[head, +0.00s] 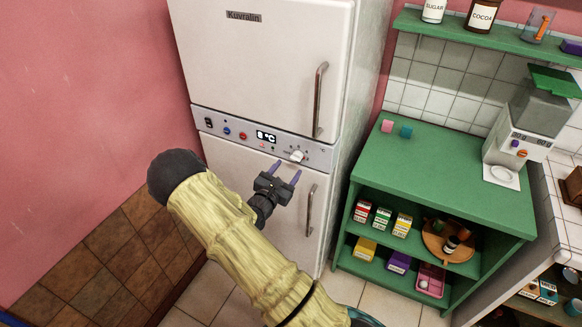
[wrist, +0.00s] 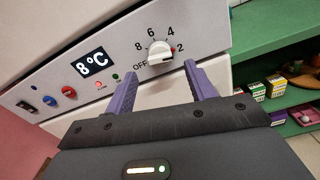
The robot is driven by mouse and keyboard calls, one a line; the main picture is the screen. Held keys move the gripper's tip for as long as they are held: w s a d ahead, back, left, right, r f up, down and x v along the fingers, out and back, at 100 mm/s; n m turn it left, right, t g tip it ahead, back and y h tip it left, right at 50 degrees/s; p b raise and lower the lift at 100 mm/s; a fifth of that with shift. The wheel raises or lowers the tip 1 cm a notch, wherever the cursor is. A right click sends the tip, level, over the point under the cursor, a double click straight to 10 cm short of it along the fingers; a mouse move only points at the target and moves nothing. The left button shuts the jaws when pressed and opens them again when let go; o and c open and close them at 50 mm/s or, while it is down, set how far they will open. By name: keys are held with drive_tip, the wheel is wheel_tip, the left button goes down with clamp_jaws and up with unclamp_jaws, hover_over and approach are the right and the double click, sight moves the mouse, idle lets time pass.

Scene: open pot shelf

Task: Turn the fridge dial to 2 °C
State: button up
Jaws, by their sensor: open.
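The white fridge (head: 262,70) has a control panel between its two doors. The white dial (head: 297,156) is at the panel's right; it also shows in the wrist view (wrist: 159,52), with OFF, 8, 6, 4 and 2 printed around it. The display (wrist: 92,62) reads 8 °C. My gripper (head: 287,169) is open and empty in front of the panel. In the wrist view its purple fingers (wrist: 161,76) straddle the space just below the dial, apparently not touching it.
Red and blue knobs (wrist: 60,93) and a switch are on the panel's left. Door handles (head: 320,100) stick out above and below the dial. A green shelf unit (head: 455,170) with small boxes stands right of the fridge.

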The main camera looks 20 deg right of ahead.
drive_tip(key=b+v, duration=0.2)
drive_tip(key=v, duration=1.1)
drive_tip(key=shift+s, duration=0.1)
drive_tip(key=s+d+m+g+y, duration=0.2)
drive_tip(key=s+d+m+g, duration=0.1)
drive_tip(key=s+m+g, duration=0.4)
drive_tip(key=s+d+m+g+y, duration=0.2)
drive_tip(key=s+m+g, duration=0.4)
drive_tip(key=s, duration=0.2)
drive_tip(key=a+r+m+t+y+p, duration=0.1)
drive_tip(key=a+r+m+t+y, duration=0.3)
drive_tip(key=a+r+m+y, duration=0.4)
drive_tip(key=shift+s+a+r+m+t+y, duration=0.3)
drive_tip(key=shift+s+m+y, duration=0.1)
drive_tip(key=shift+m+y, duration=0.75)
